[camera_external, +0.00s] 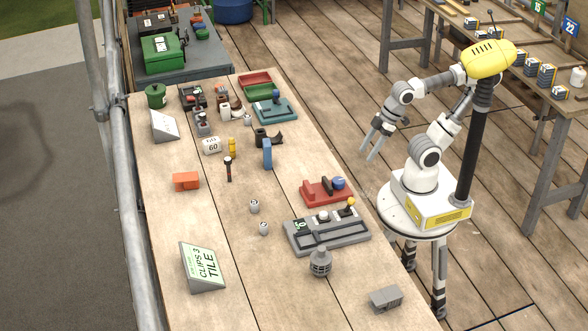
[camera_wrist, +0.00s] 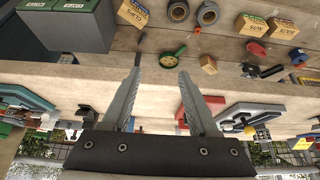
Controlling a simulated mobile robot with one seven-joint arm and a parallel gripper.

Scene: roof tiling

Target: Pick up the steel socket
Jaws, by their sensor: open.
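Two small grey metallic cylinders stand on the wooden table in the external view, one a little behind the other. The rear cylinder (camera_external: 254,206) and the front cylinder (camera_external: 263,228) both look like the steel socket; I cannot tell which it is. A similar small grey piece (camera_external: 248,120) stands farther back. My gripper (camera_external: 366,154) is open and empty, pointing down beyond the right edge of the table, well away from these pieces. In the wrist view my gripper (camera_wrist: 152,62) shows two parted fingers with nothing between them. I cannot make out the socket there.
On the table (camera_external: 200,228) are a red holder (camera_external: 326,193), a grey tray (camera_external: 325,235), a grey domed piece (camera_external: 321,262), an orange block (camera_external: 186,181) and a sign (camera_external: 202,267). The wrist view shows tape rolls (camera_wrist: 208,13) and boxes.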

